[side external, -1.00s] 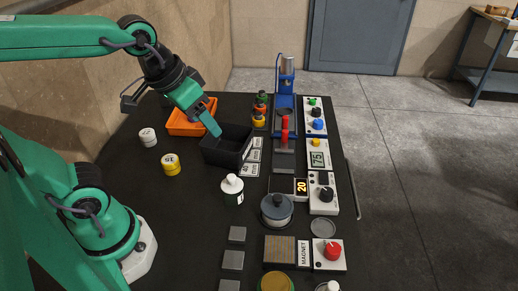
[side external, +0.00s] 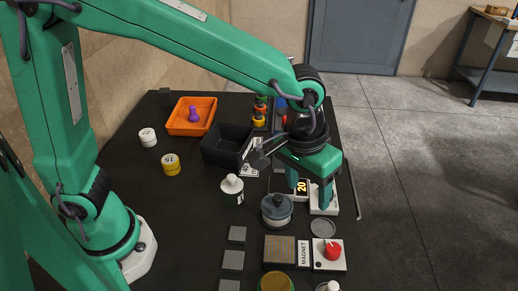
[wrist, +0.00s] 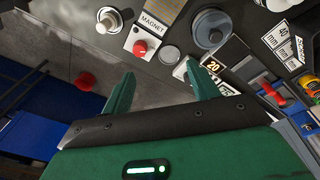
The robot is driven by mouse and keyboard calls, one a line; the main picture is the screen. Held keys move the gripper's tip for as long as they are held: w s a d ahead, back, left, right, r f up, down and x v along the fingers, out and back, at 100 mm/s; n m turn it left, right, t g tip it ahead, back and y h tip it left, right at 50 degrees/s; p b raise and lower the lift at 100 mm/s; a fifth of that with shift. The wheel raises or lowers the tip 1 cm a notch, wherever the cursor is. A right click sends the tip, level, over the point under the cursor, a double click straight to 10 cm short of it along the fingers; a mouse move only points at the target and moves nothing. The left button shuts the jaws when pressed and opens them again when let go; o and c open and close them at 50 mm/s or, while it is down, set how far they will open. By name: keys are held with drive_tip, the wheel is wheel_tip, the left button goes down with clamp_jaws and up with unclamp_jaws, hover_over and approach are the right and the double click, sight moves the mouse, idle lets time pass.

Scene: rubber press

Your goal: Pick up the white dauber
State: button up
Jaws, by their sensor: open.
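The likely white dauber, a small white knobbed piece (side external: 331,286), is cut off by the bottom edge of the side view, near the front right of the table. In the wrist view a white knobbed piece (wrist: 107,19) stands on a pale round base at the top left. My gripper (side external: 308,192) is open and empty, fingers pointing down over the panels by the orange "20" display. In the wrist view its two green fingers (wrist: 160,76) are spread, with nothing between them. The white piece is well apart from the fingers, towards the front of the table.
A red-knobbed magnet box (side external: 331,253) stands beside the white piece. A grey-lidded pot (side external: 277,209) and a white-capped bottle (side external: 232,187) stand left of my gripper. A black bin (side external: 222,150) and an orange tray (side external: 180,127) with a purple knobbed piece (side external: 194,113) are farther back.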

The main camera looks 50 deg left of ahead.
drive_tip(key=g+y, duration=0.1)
hover_over(334, 286)
wheel_tip(334, 286, down, 9)
drive_tip(key=shift+s, duration=0.1)
drive_tip(key=shift+f, duration=3.9)
drive_tip(key=c, duration=1.1)
drive_tip(key=shift+r, duration=0.1)
drive_tip(key=shift+r, duration=4.95)
